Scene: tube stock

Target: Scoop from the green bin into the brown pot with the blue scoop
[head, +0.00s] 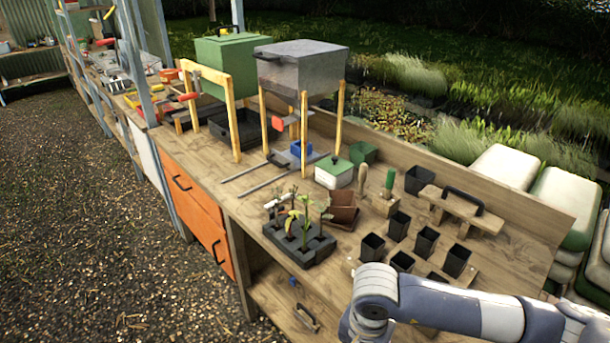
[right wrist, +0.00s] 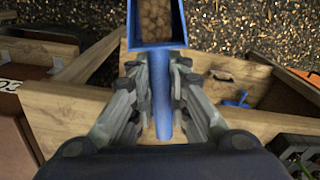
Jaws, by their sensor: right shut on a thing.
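My right gripper (right wrist: 160,95) is shut on the handle of the blue scoop (right wrist: 157,44) in the right wrist view. The scoop's tray holds light brown pellets (right wrist: 155,18). In the head view only my right arm shows, at the lower right; its gripper and the scoop are outside the picture. A large green bin (head: 226,62) sits on a wooden stand at the back of the bench. A brown pot (head: 343,203), square in shape, stands mid-bench beside the black seedling tray (head: 299,244). My left gripper is not in view.
A grey bin (head: 300,65) on wooden legs stands right of the green one. Several small black pots (head: 398,226) stand at the right. A white box with a green lid (head: 334,172) and a small green pot (head: 363,152) stand behind the brown pot. Gravel lies left.

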